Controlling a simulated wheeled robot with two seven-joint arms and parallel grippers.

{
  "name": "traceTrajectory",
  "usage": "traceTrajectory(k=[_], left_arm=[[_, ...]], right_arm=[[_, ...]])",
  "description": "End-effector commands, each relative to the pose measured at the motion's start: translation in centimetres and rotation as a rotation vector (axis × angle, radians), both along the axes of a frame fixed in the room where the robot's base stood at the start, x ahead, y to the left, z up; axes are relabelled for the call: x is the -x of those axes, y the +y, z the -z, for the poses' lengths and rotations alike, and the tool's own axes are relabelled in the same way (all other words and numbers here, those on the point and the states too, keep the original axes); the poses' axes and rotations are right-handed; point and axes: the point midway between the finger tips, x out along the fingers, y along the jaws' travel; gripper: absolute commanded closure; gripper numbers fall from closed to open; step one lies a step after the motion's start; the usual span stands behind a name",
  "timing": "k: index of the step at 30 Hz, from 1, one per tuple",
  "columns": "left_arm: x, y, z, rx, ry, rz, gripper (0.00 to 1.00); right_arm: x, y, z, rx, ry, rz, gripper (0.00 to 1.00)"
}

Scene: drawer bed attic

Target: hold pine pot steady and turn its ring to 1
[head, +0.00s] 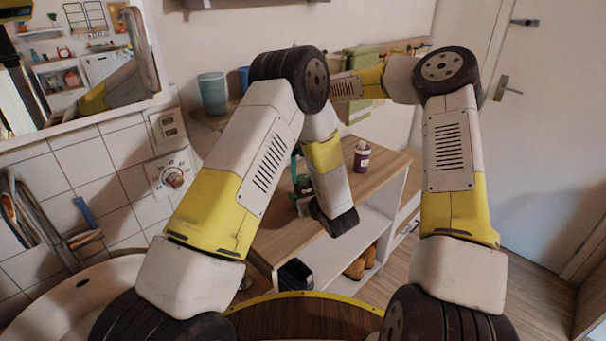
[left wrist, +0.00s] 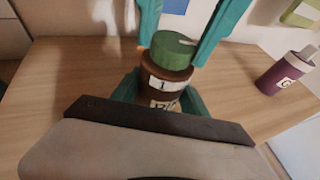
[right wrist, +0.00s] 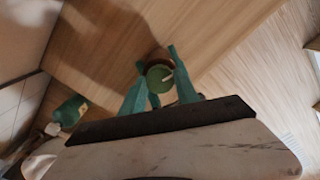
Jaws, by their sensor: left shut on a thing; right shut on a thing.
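The pine pot is a brown jar (left wrist: 165,97) with a green round top (left wrist: 172,48), standing upright on the wooden counter. A white label reading 1 is on its upper brown band; a lower label is partly covered. The green top has a white mark, also seen in the right wrist view (right wrist: 165,75). My left gripper (left wrist: 162,92) is shut on the jar's body from the side. My right gripper (right wrist: 160,77) comes from above, its teal fingers shut on the green top. In the head view my arms hide most of the pot (head: 303,186).
A purple lidded container (left wrist: 283,72) marked G stands to the right on the same counter (head: 388,166); it also shows in the head view (head: 361,157). A teal cup (head: 212,92) sits on the wall shelf behind. The counter between the pot and the purple container is clear.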

Motion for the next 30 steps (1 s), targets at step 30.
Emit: traceTrajectory(k=[30], left_arm=[[-0.01, 0.00, -0.01, 0.000, 0.000, 0.000, 0.95]], right_arm=[[0.00, 0.08, -0.11, 0.001, -0.002, 0.679, 1.00]])
